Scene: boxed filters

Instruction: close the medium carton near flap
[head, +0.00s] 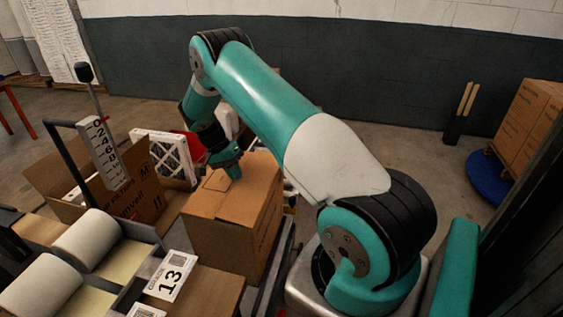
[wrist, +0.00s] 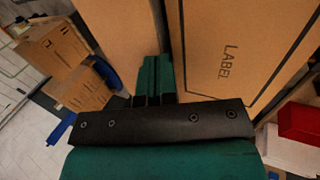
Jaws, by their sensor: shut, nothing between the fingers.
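An open brown carton (head: 140,190) stands at the left in the head view, with a printed M on its upright near panel and a flap spread out to the left. A second brown carton (head: 225,228) stands right of it, its top looking flat. My gripper (head: 235,174) is shut and empty, pointing down at that second carton's top. In the wrist view my shut fingers (wrist: 153,78) lie close to a cardboard panel printed LABEL (wrist: 240,50), beside a narrow dark gap. Whether they touch it I cannot tell.
White-framed filters (head: 165,154) stand behind the open carton. White rolls (head: 88,238) and a tag marked 13 (head: 171,276) lie in front. A post with a numbered scale (head: 104,150) rises at left.

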